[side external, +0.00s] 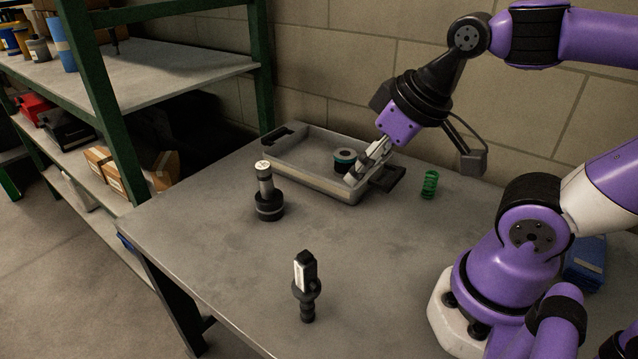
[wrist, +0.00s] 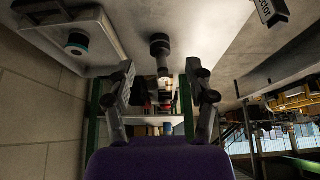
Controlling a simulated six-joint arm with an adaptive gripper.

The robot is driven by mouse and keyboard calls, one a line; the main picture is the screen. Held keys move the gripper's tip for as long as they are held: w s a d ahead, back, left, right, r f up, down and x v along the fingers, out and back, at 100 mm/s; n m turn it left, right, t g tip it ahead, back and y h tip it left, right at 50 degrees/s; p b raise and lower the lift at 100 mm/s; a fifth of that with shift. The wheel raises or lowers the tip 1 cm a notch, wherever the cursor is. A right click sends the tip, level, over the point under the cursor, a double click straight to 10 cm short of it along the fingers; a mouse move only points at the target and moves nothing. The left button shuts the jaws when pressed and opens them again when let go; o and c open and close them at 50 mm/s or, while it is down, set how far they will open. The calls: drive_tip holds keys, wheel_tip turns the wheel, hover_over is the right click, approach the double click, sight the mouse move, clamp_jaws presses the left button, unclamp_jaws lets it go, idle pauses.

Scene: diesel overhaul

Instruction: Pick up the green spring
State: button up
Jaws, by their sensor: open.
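The green spring (side external: 430,184) stands upright on the grey table, right of the tray, in the side external view. I cannot make it out in the wrist view. My gripper (side external: 362,170) is over the right end of the tray, to the left of the spring and apart from it. In the wrist view my gripper (wrist: 160,84) shows its two fingers spread, with nothing held between them.
A grey tray (side external: 310,181) holds a dark round part with a teal band (side external: 344,157). A dark piston-like part (side external: 268,195) stands left of the tray. A green shelf rack (side external: 180,75) is at left. The table's middle is clear.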

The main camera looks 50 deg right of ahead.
drive_tip(key=shift+o, duration=0.6)
drive_tip(key=m+g, duration=0.6)
drive_tip(key=m, duration=2.4)
hover_over(433, 173)
wheel_tip(433, 173, down, 5)
drive_tip(key=shift+w+a+f, duration=0.15)
drive_tip(key=f, duration=0.4)
drive_tip(key=shift+d+f, duration=0.2)
drive_tip(key=shift+f, duration=0.2)
wheel_tip(433, 173, down, 6)
drive_tip(key=shift+r, duration=0.15)
clamp_jaws()
